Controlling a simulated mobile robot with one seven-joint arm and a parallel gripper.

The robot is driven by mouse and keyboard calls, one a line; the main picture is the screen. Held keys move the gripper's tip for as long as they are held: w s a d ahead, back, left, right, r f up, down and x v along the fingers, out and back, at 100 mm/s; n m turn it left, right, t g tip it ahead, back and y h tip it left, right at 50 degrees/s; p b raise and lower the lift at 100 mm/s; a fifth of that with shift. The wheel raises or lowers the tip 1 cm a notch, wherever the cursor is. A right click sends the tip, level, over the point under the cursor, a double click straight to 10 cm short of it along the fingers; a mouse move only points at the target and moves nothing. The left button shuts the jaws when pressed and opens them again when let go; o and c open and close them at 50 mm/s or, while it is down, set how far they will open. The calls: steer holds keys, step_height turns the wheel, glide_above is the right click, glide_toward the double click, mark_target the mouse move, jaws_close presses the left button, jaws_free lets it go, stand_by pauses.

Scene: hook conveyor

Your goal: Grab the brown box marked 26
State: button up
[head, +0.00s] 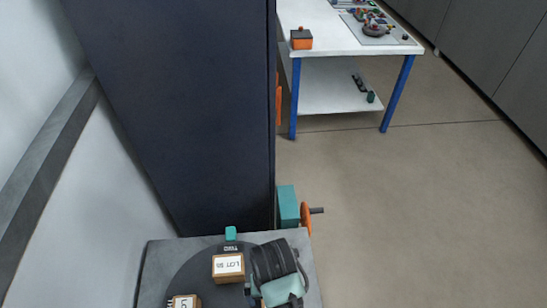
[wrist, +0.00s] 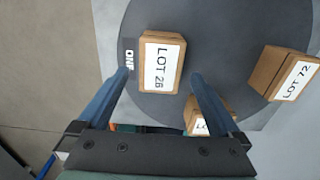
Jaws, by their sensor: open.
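The brown box marked LOT 26 (wrist: 162,62) sits on the dark round plate in the wrist view, with its white label facing me. My gripper (wrist: 160,76) is open, with its blue fingertips to the left and right of the lower part of this box in the picture. I see no clear contact, and cannot tell the height of the fingertips over the plate. In the head view my gripper (head: 275,278) is over the right part of the plate, its fingers hidden. I cannot pick out box 26 there.
The dark round plate (wrist: 215,25) also holds a box marked LOT 72 (wrist: 287,73) at the right and a box partly hidden by my right finger (wrist: 195,118). In the head view a dark tall panel (head: 175,100) stands behind the plate. Open floor (head: 420,210) lies right.

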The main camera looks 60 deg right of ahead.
steer(key=f, duration=0.1)
steer(key=f+p, duration=0.1)
steer(key=f, duration=0.2)
steer(key=shift+s+a, duration=0.25)
steer(key=shift+a, duration=0.05)
steer(key=shift+f, duration=0.6)
steer(key=shift+r, duration=0.1)
steer(key=c, duration=1.5)
